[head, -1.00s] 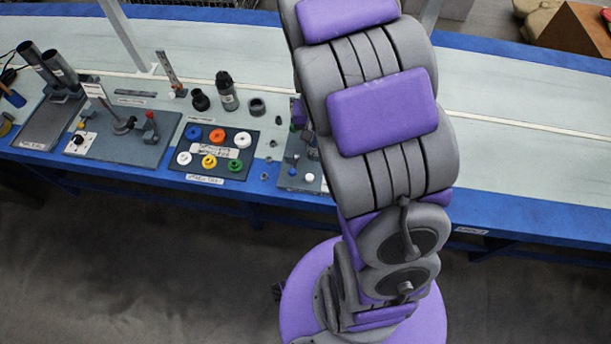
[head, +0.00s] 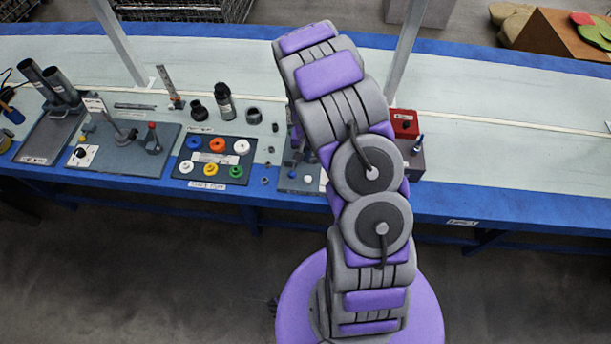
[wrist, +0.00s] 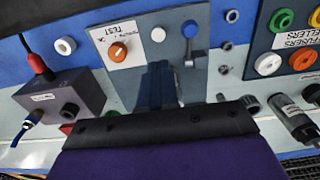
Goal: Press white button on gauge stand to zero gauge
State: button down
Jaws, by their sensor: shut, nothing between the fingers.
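The gauge stand's grey base plate (wrist: 207,55) is at the top middle of the wrist view, partly covered by my gripper. The white button (wrist: 158,34) is on the plate, between a white panel (wrist: 105,34) with an orange knob (wrist: 118,51) and a blue-topped lever (wrist: 190,30). My gripper (wrist: 158,66) is shut and empty, its dark fingertips over the plate just below the white button in the picture. I cannot tell the height between them. In the head view, my arm hides the gripper and most of the stand (head: 290,185).
A grey box (wrist: 65,98) with a red connector and cable stands left of the stand in the wrist view. A diffuser tray (wrist: 290,40) with coloured rings lies to the right, with loose rings between. In the head view, bench (head: 510,150) right of the red box (head: 404,123) is clear.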

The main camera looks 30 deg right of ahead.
jog(key=b, duration=0.3)
send_near(308, 179)
jog(key=f, duration=0.6)
jog(key=shift+w+d+f, duration=0.15)
jog(key=shift+d+f, duration=0.15)
jog(key=shift+f, duration=0.05)
jog(key=shift+a+f, duration=0.15)
jog(key=shift+a, duration=0.1)
